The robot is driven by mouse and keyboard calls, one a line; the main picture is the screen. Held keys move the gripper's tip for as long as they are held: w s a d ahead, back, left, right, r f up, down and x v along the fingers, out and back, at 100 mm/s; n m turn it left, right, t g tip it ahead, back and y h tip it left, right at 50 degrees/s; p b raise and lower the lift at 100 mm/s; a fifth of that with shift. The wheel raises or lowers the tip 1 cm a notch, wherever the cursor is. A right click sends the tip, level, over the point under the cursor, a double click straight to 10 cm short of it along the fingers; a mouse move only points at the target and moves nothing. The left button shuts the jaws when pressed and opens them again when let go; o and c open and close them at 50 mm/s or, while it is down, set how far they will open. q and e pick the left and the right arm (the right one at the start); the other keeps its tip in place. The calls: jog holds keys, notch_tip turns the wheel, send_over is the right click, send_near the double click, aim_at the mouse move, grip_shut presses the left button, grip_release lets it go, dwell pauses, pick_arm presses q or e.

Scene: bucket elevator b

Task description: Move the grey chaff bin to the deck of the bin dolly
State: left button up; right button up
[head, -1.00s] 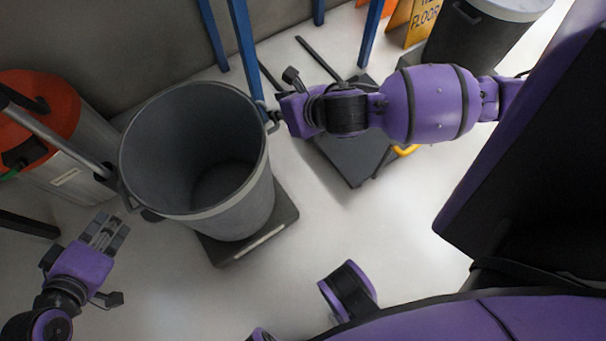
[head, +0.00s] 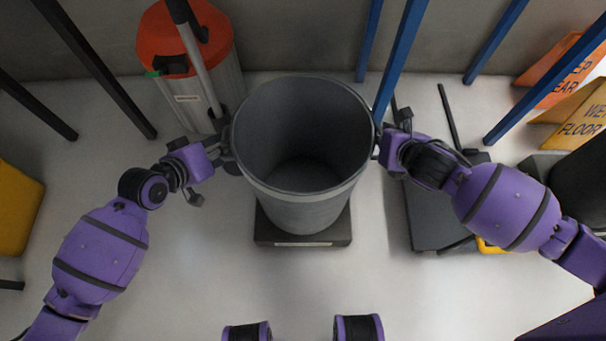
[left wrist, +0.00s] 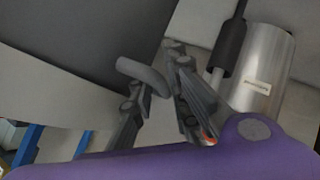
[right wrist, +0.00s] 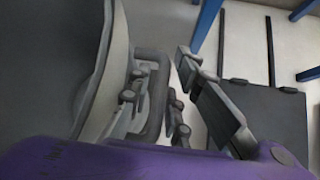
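The grey chaff bin (head: 303,207) stands upright and open-topped in the middle of the head view, on a low dark platform (head: 335,236). It looks empty. My left gripper (head: 222,152) is at the bin's left side; in the left wrist view its fingers (left wrist: 160,105) are apart, with the bin's handle loop (left wrist: 143,74) between them. My right gripper (head: 385,138) is at the bin's right side; in the right wrist view its fingers (right wrist: 160,105) stand either side of the handle (right wrist: 152,55), with a gap showing. The bin dolly's dark deck (head: 425,215) appears to be the one lying to the right.
A metal drum with an orange lid (head: 187,35) stands behind the bin at left. Blue posts (head: 402,60) rise behind and right. Orange and yellow floor signs (head: 575,105) and a dark bin (head: 585,180) are at far right. Floor in front is clear.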

pick_arm(q)
grip_shut()
pick_arm(e)
grip_shut()
pick_arm(q)
jog(key=shift+w+r, duration=0.1)
jog(key=shift+r, duration=0.2)
pick_arm(e)
jog(key=shift+w+a+r, duration=0.1)
jog(key=shift+r, duration=0.2)
